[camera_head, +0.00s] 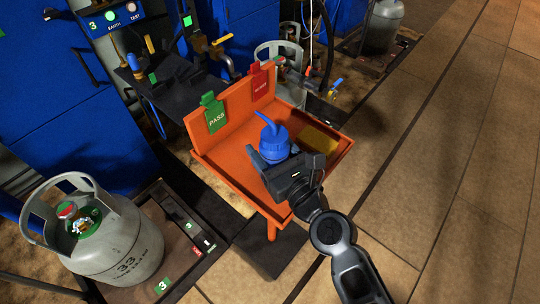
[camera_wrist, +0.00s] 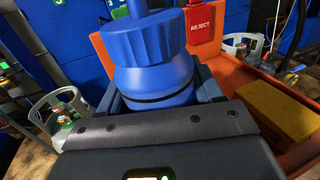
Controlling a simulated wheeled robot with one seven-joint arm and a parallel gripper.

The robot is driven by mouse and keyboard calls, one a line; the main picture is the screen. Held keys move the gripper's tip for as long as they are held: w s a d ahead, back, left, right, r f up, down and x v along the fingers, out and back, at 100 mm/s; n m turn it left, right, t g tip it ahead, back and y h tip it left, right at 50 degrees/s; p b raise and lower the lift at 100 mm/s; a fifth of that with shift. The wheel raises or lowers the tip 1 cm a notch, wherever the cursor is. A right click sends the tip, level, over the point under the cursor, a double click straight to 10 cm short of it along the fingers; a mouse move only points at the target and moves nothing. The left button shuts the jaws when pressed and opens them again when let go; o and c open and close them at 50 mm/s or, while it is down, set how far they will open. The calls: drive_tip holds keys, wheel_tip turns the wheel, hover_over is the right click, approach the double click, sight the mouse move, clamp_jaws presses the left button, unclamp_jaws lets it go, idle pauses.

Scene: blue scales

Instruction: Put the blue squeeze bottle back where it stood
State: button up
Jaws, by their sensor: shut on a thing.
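The blue squeeze bottle (camera_head: 274,145) has a ribbed cap and a bent spout, and it is upright over the orange tray (camera_head: 227,165). My gripper (camera_head: 283,165) is shut on the bottle, with its jaws around the body. In the wrist view the bottle (camera_wrist: 150,60) fills the middle, between the jaws (camera_wrist: 155,100). The bottle's lower part is hidden behind my gripper, so I cannot tell whether its base touches the tray floor.
A yellow sponge-like block (camera_head: 319,139) lies in the tray, right of the bottle. A green PASS tag (camera_head: 213,114) and a red REJECT tag (camera_head: 259,82) hang on the tray's back wall. A grey gas cylinder (camera_head: 110,240) stands at lower left.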

drive_tip(key=shift+f, duration=0.6)
drive_tip(key=shift+f+b, duration=0.1)
drive_tip(key=shift+b, duration=0.2)
drive_tip(key=o, duration=1.5)
drive_tip(key=shift+o, duration=0.2)
drive_tip(key=shift+r+p, duration=0.2)
drive_tip(key=shift+p, duration=0.1)
drive_tip(key=v, duration=0.5)
drive_tip(key=b+v, duration=0.1)
drive_tip(key=v, duration=0.5)
drive_tip(key=shift+w+f, duration=0.1)
drive_tip(key=shift+f, duration=0.15)
drive_tip(key=shift+s+d+r+b, duration=0.15)
drive_tip(key=shift+s+d+b, duration=0.2)
drive_tip(key=shift+s, duration=0.15)
